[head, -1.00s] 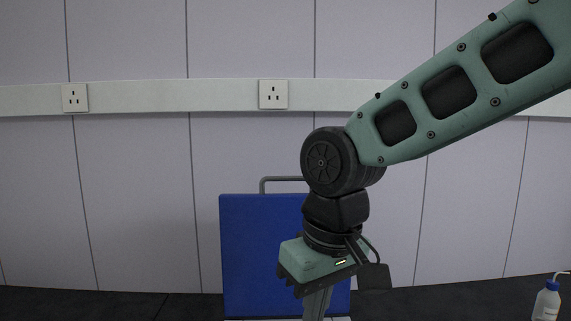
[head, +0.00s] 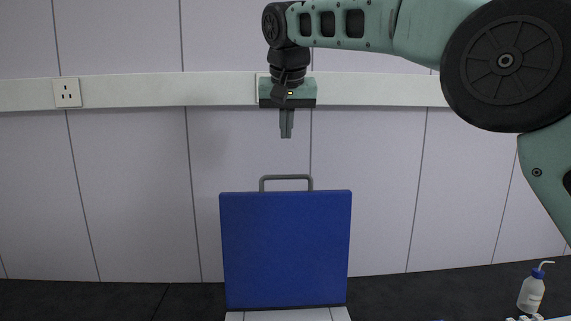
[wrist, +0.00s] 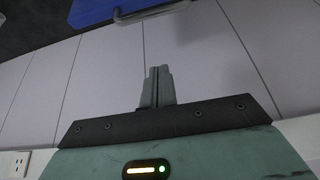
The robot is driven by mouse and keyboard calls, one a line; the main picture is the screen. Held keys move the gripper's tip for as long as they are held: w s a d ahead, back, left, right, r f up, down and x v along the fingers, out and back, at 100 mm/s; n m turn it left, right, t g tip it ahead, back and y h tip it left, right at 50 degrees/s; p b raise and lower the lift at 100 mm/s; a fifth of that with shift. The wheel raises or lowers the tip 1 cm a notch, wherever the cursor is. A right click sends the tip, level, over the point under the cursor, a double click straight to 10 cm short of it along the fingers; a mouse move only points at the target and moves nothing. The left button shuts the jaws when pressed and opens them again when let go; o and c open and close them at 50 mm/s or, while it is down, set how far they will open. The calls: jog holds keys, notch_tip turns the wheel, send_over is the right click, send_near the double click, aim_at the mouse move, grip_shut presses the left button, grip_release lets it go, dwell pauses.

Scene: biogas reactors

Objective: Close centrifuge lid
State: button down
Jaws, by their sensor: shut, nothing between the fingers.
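The centrifuge lid (head: 285,248) is a blue panel standing upright, open, with a grey handle (head: 286,178) on its top edge. A strip of the white centrifuge body (head: 290,315) shows below it; the rest is cut off by the frame. My gripper (head: 287,136) is shut and empty, pointing down, above the handle and apart from it. In the wrist view, my gripper's fingers (wrist: 158,72) are together, and part of the blue lid (wrist: 95,10) and its handle (wrist: 150,12) show at the top.
A wall with a pale rail and a socket (head: 67,92) stands behind. A white wash bottle with a blue cap (head: 531,293) stands on the dark bench at the right. The space left of the lid is clear.

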jog(key=shift+f+p, duration=1.15)
jog(key=shift+f, duration=3.25)
jog(key=shift+s, duration=0.1)
